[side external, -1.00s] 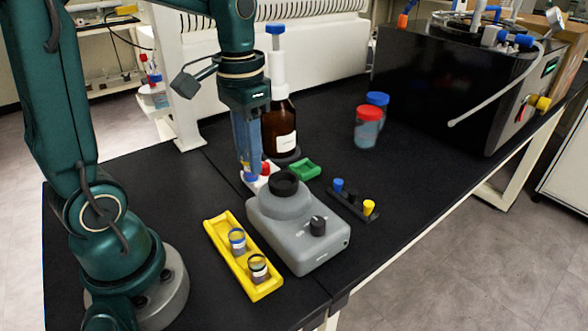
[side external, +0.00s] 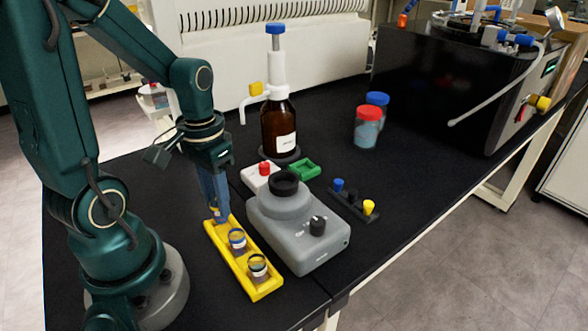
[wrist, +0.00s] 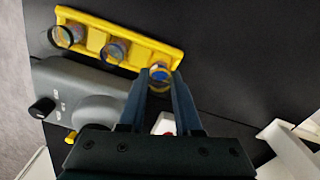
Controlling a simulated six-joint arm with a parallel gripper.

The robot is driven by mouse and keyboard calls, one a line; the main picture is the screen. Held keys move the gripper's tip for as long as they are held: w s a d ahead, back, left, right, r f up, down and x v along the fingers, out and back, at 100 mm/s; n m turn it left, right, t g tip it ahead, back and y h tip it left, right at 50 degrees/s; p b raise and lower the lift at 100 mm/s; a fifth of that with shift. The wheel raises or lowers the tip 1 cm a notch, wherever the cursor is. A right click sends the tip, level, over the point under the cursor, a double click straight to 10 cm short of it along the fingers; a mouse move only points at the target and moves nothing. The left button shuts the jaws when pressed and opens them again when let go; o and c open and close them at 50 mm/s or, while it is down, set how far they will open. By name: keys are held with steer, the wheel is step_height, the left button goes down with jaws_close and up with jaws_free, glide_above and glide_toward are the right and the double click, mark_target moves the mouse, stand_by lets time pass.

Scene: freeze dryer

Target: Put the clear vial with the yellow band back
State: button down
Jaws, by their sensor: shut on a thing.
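My gripper (side external: 219,214) is shut on the clear vial with the yellow band (wrist: 160,74). In the wrist view the vial sits between my fingertips, over the end compartment of the yellow rack (wrist: 175,52). In the side view the rack (side external: 264,291) lies left of the grey mixer, and my fingertips are at its far end. They mostly hide the held vial there. I cannot tell whether the vial touches the compartment floor. Two other vials stand in the rack: one in the middle compartment (side external: 237,240) and one at the near end (side external: 258,268).
The grey mixer (side external: 310,250) with a black cup and knob stands close right of the rack. Behind are a white block with a red button (side external: 262,172), a green tray (side external: 305,168) and a brown dispenser bottle (side external: 279,125). Bench left of the rack is clear.

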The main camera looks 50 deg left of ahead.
steer(key=shift+f, duration=0.95)
steer(key=shift+f, duration=0.2)
steer(key=c, duration=0.6)
jaws_free()
steer(key=shift+r, duration=0.1)
step_height(320, 180, up, 11)
steer(key=shift+w+r, duration=0.1)
steer(key=shift+d+r, duration=0.15)
steer(key=shift+r, duration=0.35)
steer(key=d+m+t, duration=0.3)
steer(key=d+t, duration=0.2)
steer(key=d, duration=0.3)
steer(key=shift+s+d+t, duration=0.15)
steer(key=shift+s+t, duration=0.15)
steer(key=shift+s, duration=0.1)
